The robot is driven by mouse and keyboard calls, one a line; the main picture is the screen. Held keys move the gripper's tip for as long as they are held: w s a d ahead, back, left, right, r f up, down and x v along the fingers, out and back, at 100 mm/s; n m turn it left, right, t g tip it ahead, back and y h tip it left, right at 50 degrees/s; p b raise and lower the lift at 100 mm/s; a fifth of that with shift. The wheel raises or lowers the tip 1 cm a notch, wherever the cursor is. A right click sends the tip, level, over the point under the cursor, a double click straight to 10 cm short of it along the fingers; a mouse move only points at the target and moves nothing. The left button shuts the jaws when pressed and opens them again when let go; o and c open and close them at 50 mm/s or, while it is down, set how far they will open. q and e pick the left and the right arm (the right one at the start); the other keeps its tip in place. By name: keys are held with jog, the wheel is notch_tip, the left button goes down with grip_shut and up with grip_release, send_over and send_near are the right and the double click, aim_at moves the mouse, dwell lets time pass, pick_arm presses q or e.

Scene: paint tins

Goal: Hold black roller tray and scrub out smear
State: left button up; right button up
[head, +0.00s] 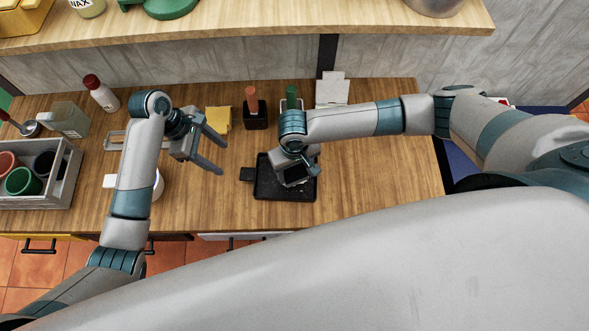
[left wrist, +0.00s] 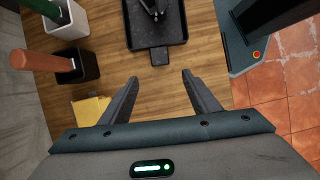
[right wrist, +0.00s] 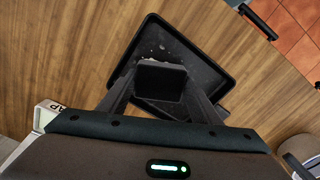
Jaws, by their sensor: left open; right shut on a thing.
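The black roller tray (head: 264,188) lies on the wooden counter, its short handle (head: 247,174) pointing left. In the left wrist view the tray (left wrist: 172,30) is ahead, with its handle (left wrist: 160,57) just beyond the fingertips. My left gripper (head: 222,159) is open and empty, to the left of the handle and apart from it. My right gripper (head: 298,176) is over the tray, shut on a dark block (right wrist: 160,80). Pale specks (right wrist: 160,46) show on the tray beside the block. The fingers and block hide part of the tray. I cannot tell whether the block touches it.
A yellow cloth or sponge (head: 218,118), a black holder (head: 255,120) with an orange handle and a green-handled tool (head: 291,94) stand behind the tray. A grey crate (head: 36,192) with cups is at the left. The counter right of the tray (head: 380,165) is clear.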

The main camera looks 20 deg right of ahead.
aim_at(242, 173)
pick_arm(q)
jog(key=shift+f, duration=0.1)
jog(key=shift+x, duration=5.9)
grip_shut()
grip_release()
jog(key=shift+v, duration=0.9)
